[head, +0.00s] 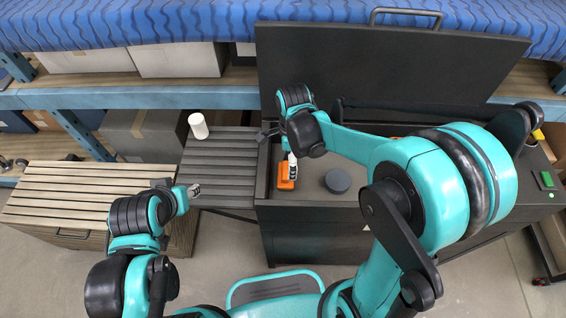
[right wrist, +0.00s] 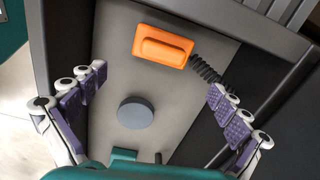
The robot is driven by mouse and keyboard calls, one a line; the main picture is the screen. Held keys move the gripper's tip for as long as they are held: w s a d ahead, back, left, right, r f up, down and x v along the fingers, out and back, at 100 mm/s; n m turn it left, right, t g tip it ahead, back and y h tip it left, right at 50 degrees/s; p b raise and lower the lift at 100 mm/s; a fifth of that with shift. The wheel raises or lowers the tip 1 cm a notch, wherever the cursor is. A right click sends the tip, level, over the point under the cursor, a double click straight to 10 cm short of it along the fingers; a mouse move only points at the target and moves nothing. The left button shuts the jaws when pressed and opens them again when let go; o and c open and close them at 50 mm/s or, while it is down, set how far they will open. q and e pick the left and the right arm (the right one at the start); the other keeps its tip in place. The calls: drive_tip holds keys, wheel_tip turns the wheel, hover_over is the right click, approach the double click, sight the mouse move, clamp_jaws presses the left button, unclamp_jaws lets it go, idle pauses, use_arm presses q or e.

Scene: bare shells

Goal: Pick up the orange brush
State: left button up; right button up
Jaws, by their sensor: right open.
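The orange brush (head: 284,184) lies inside the black open-lidded grill box, near its left wall. In the right wrist view the brush (right wrist: 163,46) is an orange block with a raised grip, beyond my fingertips. My right gripper (head: 291,166) reaches down over the box, just above the brush and partly covering it.
A dark grey round disc (head: 338,181) lies in the box, right of the brush. A black coiled piece (right wrist: 208,68) lies beside the brush. A white cylinder (head: 198,126) stands on the slatted side shelf (head: 222,165). The raised lid (head: 390,65) stands behind the box.

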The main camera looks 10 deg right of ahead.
sight(286, 170)
drive_tip(key=shift+w+a+f+m, duration=0.2)
drive_tip(key=shift+w+f+m, duration=0.15)
drive_tip(key=shift+f+m, duration=0.05)
drive_tip(key=shift+f, duration=0.3)
drive_tip(key=shift+f+b, duration=0.5)
drive_tip(key=shift+f, duration=0.45)
drive_tip(key=f+b, duration=0.1)
drive_tip(key=f, duration=0.2)
drive_tip(key=f+b, duration=0.1)
drive_tip(key=f, duration=0.1)
drive_tip(key=shift+a+f+b, duration=0.3)
drive_tip(key=shift+a+b, duration=0.05)
drive_tip(key=shift+r, duration=0.1)
drive_tip(key=shift+s, duration=0.15)
drive_tip(key=c, duration=1.2)
drive_tip(key=shift+c, duration=0.5)
